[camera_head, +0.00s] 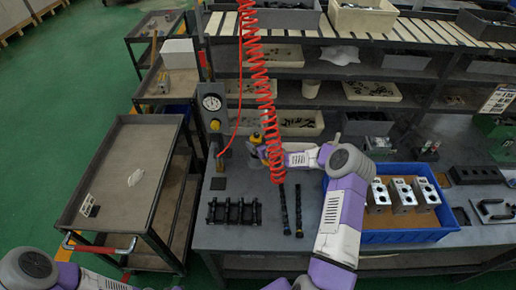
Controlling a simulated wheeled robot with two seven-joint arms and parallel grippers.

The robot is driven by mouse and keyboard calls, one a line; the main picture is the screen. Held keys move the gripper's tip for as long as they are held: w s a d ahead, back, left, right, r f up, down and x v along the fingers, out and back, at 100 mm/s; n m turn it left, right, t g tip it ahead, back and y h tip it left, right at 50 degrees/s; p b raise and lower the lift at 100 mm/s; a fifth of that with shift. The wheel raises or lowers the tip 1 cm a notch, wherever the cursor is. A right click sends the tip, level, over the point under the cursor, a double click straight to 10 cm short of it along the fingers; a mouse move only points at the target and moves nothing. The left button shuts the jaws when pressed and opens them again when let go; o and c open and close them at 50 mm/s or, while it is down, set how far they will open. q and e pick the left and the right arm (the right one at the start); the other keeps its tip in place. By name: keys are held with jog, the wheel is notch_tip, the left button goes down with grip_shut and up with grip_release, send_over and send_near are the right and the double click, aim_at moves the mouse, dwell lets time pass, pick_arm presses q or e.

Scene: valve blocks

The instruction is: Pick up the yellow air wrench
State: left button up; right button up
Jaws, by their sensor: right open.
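The yellow air wrench (256,139) shows as a small yellow and dark shape at the back left of the workbench.
A blue tray (402,237) with metal valve blocks stands on the bench at right. A black rack (232,213) and two dark rods lie in front of the gripper. A pressure gauge (212,103) stands at left. Shelves with bins rise behind. A grey cart (126,170) stands left.

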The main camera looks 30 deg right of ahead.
jog(key=shift+w+f, duration=0.1)
jog(key=shift+w, duration=0.15)
jog(key=c, duration=1.4)
jog(key=shift+w+r, duration=0.1)
jog(key=shift+r, duration=0.15)
jog(key=shift+c, duration=0.4)
